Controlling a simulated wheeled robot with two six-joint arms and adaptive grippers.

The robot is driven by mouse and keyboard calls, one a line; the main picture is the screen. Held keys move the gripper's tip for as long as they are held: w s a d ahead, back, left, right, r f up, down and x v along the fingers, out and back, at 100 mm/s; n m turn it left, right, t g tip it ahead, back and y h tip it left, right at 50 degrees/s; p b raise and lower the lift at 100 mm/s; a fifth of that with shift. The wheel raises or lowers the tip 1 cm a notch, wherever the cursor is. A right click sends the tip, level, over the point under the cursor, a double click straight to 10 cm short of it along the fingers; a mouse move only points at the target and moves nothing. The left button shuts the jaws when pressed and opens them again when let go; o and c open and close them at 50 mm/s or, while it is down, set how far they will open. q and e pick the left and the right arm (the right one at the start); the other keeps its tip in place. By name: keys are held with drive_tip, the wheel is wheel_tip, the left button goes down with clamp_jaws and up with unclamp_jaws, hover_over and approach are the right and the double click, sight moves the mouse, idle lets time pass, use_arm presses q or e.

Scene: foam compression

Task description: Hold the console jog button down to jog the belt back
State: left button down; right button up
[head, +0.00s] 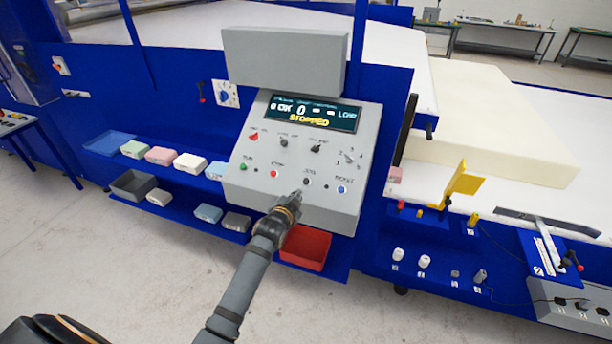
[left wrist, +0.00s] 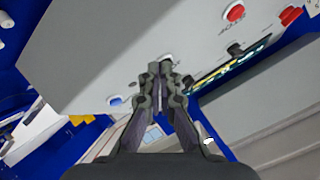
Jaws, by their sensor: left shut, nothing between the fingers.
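The grey console (head: 240,190) stands in the middle of the head view, its lit display (head: 315,112) reading "STOPPED". The dark jog button (head: 307,181) sits on its lower row, between a red button (head: 273,173) and a blue one (head: 341,189). My left gripper (head: 297,195) is shut and empty, its tips just below and left of the jog button. In the left wrist view the shut fingertips (left wrist: 160,68) are over the console face, near a dark control. I cannot tell whether they touch the jog button. My right gripper is not in view.
A large cream foam block (head: 490,120) lies on the white bed at right. A red bin (head: 305,248) is under the console, close to my left arm. Shelves at left hold several small foam pieces. A yellow bracket (head: 462,185) stands to the right.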

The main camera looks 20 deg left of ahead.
sight(303, 180)
use_arm(q)
wheel_tip(303, 180, up, 10)
drive_tip(key=t+p, duration=0.1)
drive_tip(key=shift+w+m, duration=0.3)
drive_tip(key=shift+w, duration=0.1)
drive_tip(key=shift+d, duration=0.1)
drive_tip(key=w+f+b, duration=0.1)
drive_tip(key=f+b, duration=0.1)
drive_tip(key=w+f+b, duration=0.1)
drive_tip(key=b, duration=0.1)
drive_tip(key=w+f+b, duration=0.1)
drive_tip(key=f+b, duration=0.1)
drive_tip(key=shift+f, duration=0.35)
drive_tip(key=shift+w+f+b, duration=0.8)
drive_tip(key=shift+f+b, duration=0.05)
drive_tip(key=shift+f, duration=0.1)
drive_tip(key=shift+w+f, duration=0.25)
